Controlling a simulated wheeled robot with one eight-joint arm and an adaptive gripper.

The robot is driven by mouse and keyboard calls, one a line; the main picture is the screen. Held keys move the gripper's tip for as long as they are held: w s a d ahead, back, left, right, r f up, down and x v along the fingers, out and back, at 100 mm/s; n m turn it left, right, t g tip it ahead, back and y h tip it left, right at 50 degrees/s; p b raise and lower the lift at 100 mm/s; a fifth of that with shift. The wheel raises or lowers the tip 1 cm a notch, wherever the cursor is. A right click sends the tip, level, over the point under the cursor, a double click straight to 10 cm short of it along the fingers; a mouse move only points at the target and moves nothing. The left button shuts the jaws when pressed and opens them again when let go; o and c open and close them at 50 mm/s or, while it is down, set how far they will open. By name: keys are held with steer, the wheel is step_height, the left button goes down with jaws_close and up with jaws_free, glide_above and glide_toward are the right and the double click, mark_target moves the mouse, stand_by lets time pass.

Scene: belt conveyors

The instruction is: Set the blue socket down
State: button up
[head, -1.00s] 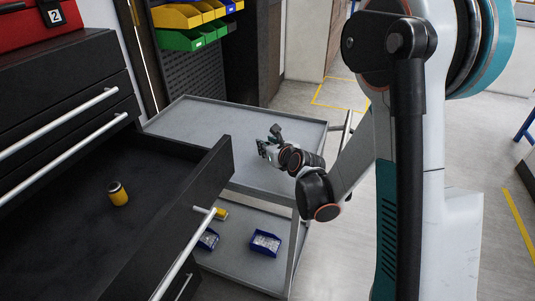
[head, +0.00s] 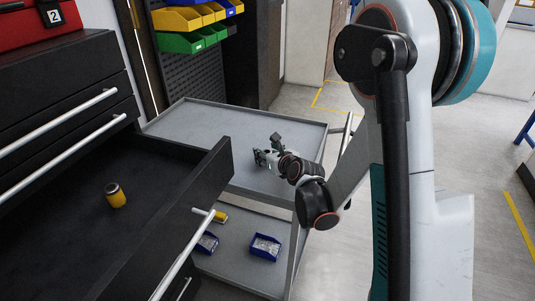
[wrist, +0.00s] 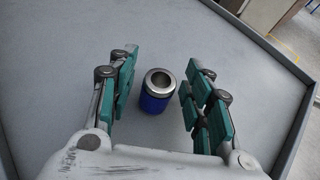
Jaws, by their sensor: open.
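The blue socket (wrist: 155,96), with a silver metal rim and open top, stands upright on the grey top tray (wrist: 230,45) of the cart in the wrist view. My gripper (wrist: 157,88) is open around it, with one teal-padded finger on each side and a visible gap on both sides. In the head view my gripper (head: 260,158) is low over the cart's top tray (head: 195,125). The socket cannot be made out there.
An open black drawer (head: 60,235) at the left holds a yellow socket (head: 115,196). Blue bins (head: 265,247) and a yellow item (head: 220,217) are on the cart's lower shelf. The top tray has a raised rim and is otherwise clear.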

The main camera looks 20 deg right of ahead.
steer(key=p+v, duration=0.2)
steer(key=v, duration=1)
steer(key=s+a+r+n+g+h, duration=0.1)
steer(key=s+r+n+g, duration=0.2)
steer(key=s+n, duration=0.8)
steer(key=s+a+r+n+g+h, duration=0.1)
steer(key=s+r+n+g, duration=0.2)
steer(key=n, duration=2)
steer(key=s+r, duration=0.3)
steer(key=s, duration=0.5)
steer(key=shift+s, duration=0.35)
steer(key=shift+c, duration=0.6)
